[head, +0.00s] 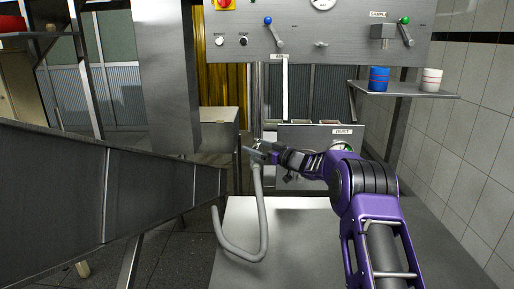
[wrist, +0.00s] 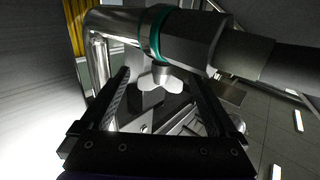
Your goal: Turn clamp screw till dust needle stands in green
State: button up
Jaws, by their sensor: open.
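The clamp screw (wrist: 160,80) shows in the wrist view as a pale, wing-shaped head below a metal pipe fitting with a teal band (wrist: 158,32). My gripper (wrist: 159,76) is open. Its two dark fingers stand left and right of the screw head in the picture; I cannot tell whether either touches it. In the head view my gripper (head: 258,152) is at the top of a grey bent hose (head: 263,215), in front of the steel machine. The dust gauge (head: 345,146) sits under the DUST label, partly hidden behind my arm. Its needle is too small to read.
A steel chute (head: 110,195) fills the left. A steel table (head: 290,240) lies below my arm, mostly bare. The upper panel has a blue-knobbed lever (head: 274,32) and a green-knobbed lever (head: 405,30). Blue and white cups (head: 379,79) stand on a right shelf.

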jog(key=c, duration=1.4)
jog(key=t+h+b, duration=0.1)
jog(key=m+b, duration=0.1)
jog(key=b, duration=0.1)
jog(key=shift+f+m+t+h, duration=0.2)
jog(key=shift+m+t+h, duration=0.1)
jog(key=shift+t+h, duration=0.1)
jog(key=shift+r+m+t+h+b, duration=0.2)
jog(key=shift+m+t+h+b, duration=0.45)
jog(key=shift+h+b, duration=0.35)
jog(key=o, duration=1.4)
